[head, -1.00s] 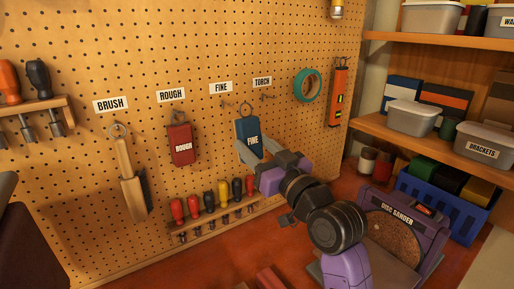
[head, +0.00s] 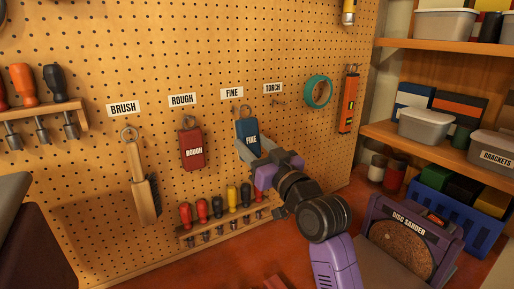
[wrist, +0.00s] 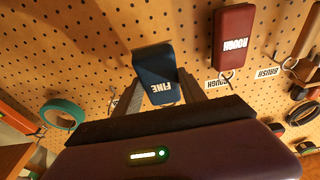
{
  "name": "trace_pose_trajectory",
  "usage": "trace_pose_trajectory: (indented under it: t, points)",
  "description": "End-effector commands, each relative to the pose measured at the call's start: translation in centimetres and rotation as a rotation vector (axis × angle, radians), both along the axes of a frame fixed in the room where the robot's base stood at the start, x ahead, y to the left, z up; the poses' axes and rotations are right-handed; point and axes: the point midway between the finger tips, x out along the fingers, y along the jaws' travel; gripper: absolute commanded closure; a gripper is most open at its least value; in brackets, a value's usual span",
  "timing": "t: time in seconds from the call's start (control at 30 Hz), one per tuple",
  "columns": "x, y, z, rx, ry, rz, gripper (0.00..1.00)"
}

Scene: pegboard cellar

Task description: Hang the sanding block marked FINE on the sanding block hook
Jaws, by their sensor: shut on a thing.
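The blue sanding block marked FINE (head: 248,131) is upright in front of the pegboard, a little below the FINE label (head: 232,94). Its loop shows at its top, close to where the hook under that label is. I cannot tell whether the loop is around the hook. My gripper (head: 253,149) is shut on the block, with one finger on each side. In the wrist view the block (wrist: 155,70) is between the fingers, its lettering upside down. The gripper body hides the FINE label there.
The red ROUGH block (head: 191,148) hangs just left, and the brush (head: 141,180) further left. The TORCH hook (head: 277,103) at right is empty. A screwdriver rack (head: 225,222) sits below. Teal tape (head: 318,92) and an orange level (head: 348,104) hang at right. A disc sander (head: 405,235) stands below right.

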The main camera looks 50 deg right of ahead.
Motion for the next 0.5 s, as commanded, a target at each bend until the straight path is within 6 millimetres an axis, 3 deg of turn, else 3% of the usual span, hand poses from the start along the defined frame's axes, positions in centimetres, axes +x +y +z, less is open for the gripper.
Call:
trace_pose_trajectory:
  t: [0.5]
  points:
    - [2.5,-0.7,-0.5,-0.001,-0.002,0.001,1.00]
